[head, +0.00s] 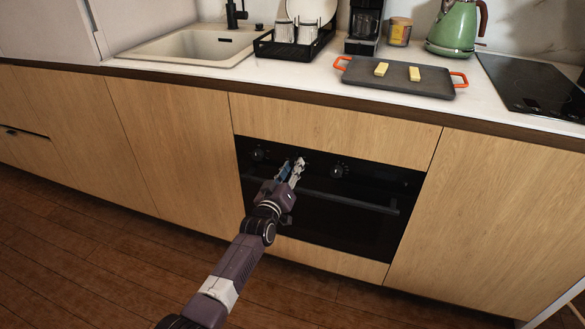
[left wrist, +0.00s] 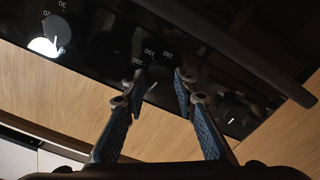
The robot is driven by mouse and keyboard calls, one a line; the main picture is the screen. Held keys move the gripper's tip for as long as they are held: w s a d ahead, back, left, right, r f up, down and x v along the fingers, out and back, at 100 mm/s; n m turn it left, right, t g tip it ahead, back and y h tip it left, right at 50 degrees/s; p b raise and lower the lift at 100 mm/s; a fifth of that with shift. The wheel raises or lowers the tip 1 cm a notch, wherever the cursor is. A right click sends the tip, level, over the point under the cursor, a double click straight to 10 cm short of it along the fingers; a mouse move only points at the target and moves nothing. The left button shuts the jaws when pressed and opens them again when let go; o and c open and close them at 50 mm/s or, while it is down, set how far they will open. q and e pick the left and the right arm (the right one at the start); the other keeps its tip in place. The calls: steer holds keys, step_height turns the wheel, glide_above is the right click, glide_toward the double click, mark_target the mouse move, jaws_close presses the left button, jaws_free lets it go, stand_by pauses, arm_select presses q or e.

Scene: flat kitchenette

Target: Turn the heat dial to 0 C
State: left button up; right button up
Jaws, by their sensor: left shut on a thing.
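The black oven (head: 330,225) is set in the wooden cabinet front, with a row of dials along its top strip. The heat dial (left wrist: 158,76) is the middle one, with numbers in hundreds around it in the left wrist view. My left gripper (head: 293,166) is at this dial, one finger on each side, and is shut on it. It also shows in the left wrist view (left wrist: 157,78). A short white mark shows on the dial's lower edge there. In the head view the gripper hides this dial. My right gripper is in neither view.
Another dial (head: 258,155) sits left of the gripper and one more (head: 337,171) sits right of it. The oven handle (head: 360,203) runs below. Above, the counter holds a grey tray (head: 440,88) with two yellow pieces, and a green kettle (head: 456,27).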

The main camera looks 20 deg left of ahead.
arm_select(q)
steer(key=n, duration=0.3)
steer(key=shift+f, duration=0.2)
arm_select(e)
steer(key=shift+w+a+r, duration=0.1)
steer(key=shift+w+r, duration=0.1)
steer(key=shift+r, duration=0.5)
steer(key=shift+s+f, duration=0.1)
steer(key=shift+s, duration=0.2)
arm_select(q)
steer(key=o, duration=1)
steer(key=shift+o, duration=0.8)
steer(key=shift+r, duration=0.1)
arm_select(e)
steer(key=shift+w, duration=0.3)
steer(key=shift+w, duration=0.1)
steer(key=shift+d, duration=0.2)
